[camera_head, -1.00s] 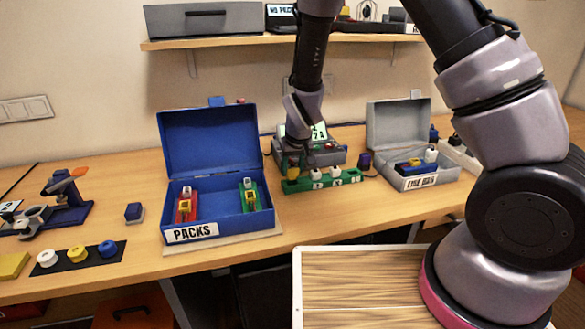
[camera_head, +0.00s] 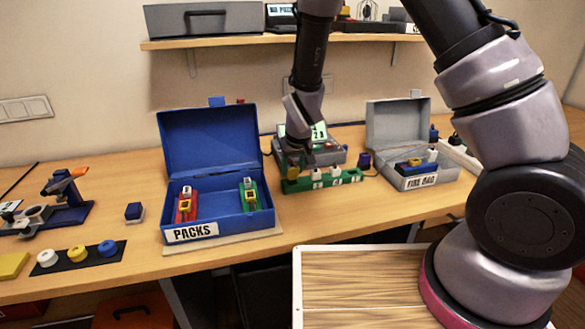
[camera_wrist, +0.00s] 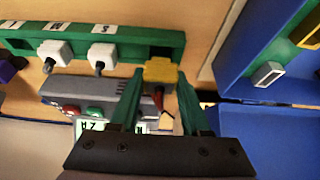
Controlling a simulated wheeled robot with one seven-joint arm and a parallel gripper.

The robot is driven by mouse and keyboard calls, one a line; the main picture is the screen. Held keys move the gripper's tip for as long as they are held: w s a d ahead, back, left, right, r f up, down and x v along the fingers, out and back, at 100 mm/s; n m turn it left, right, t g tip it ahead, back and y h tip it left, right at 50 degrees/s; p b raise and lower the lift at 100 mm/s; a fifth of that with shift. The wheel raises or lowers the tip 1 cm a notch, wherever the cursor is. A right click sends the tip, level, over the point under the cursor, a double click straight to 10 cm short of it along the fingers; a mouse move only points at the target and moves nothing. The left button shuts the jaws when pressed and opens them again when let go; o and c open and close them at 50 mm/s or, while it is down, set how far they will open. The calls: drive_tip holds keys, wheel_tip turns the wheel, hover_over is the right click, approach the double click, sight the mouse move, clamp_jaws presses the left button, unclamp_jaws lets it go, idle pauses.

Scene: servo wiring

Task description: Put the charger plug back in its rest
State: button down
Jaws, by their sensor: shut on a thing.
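My gripper (camera_wrist: 160,80) is shut on a yellow plug (camera_wrist: 160,70), with one dark finger on each side of it. In the head view the yellow plug (camera_head: 292,173) shows below my gripper (camera_head: 295,158), partly covered by it. The plug is at the left end of a green rail (camera_head: 306,186) and overlaps the rail's edge in the wrist view. I cannot tell whether it is seated in the rail. A red lead shows just below the plug in the wrist view. The grey charger (camera_wrist: 85,88) with a lit screen stands directly behind the rail.
White plugs (camera_wrist: 103,54) sit along the green rail (camera_wrist: 135,38). The open blue PACKS box (camera_head: 215,150) is close on the left, and the open grey box (camera_head: 398,130) is on the right.

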drive_tip(key=shift+f, duration=1.15)
drive_tip(key=shift+c, duration=1.4)
unclamp_jaws()
drive_tip(key=v, duration=1)
drive_tip(key=shift+s+r, duration=0.15)
drive_tip(key=shift+r, duration=0.15)
drive_tip(key=shift+d, duration=0.1)
